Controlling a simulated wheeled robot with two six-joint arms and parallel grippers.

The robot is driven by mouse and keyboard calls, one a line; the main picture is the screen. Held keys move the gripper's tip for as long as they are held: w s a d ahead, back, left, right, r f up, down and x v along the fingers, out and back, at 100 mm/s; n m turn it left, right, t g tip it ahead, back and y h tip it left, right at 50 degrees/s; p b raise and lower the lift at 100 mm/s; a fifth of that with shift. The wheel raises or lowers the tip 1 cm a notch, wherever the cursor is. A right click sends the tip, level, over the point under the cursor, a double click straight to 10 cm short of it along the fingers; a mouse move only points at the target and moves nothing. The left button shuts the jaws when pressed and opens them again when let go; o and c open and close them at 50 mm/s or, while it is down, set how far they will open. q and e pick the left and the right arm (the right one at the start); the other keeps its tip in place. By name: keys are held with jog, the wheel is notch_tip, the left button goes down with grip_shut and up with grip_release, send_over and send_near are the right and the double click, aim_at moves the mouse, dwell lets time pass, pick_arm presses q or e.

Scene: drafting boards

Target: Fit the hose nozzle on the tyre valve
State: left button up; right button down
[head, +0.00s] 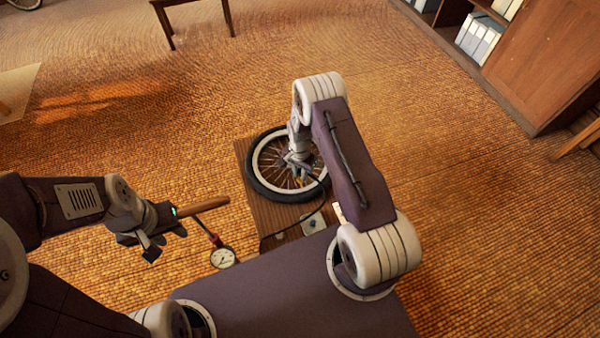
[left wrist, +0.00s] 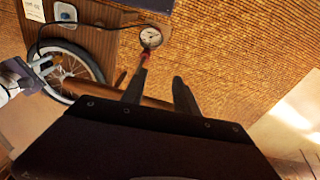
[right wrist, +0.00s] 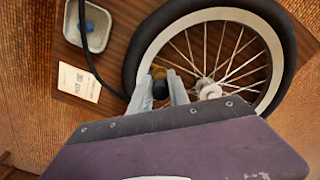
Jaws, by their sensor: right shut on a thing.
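The wheel with its black tyre (head: 258,187) and white rim lies flat on a wooden board; it also shows in the right wrist view (right wrist: 275,30). My right gripper (head: 298,177) is over the near part of the wheel, shut on the hose nozzle (right wrist: 159,73), a small dark and brass-coloured piece between its fingers. The black hose (right wrist: 88,50) runs to it. The tyre valve is hidden at the fingers, so I cannot tell whether the nozzle touches it.
A round white gauge (head: 223,257) on a red fitting is by the handle. A metal dish (right wrist: 98,30) with a blue piece and a printed card (right wrist: 80,82) lie on the board (head: 262,215) beside the wheel. A wooden cabinet (head: 545,55) stands far right.

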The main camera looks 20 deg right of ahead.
jog(key=shift+f+b, duration=0.6)
jog(key=shift+f, duration=0.3)
jog(key=c, duration=1.2)
grip_release()
jog(key=shift+o, duration=0.2)
jog(key=shift+r, duration=0.1)
notch_tip(320, 180, up, 9)
jog(key=shift+p, duration=0.95)
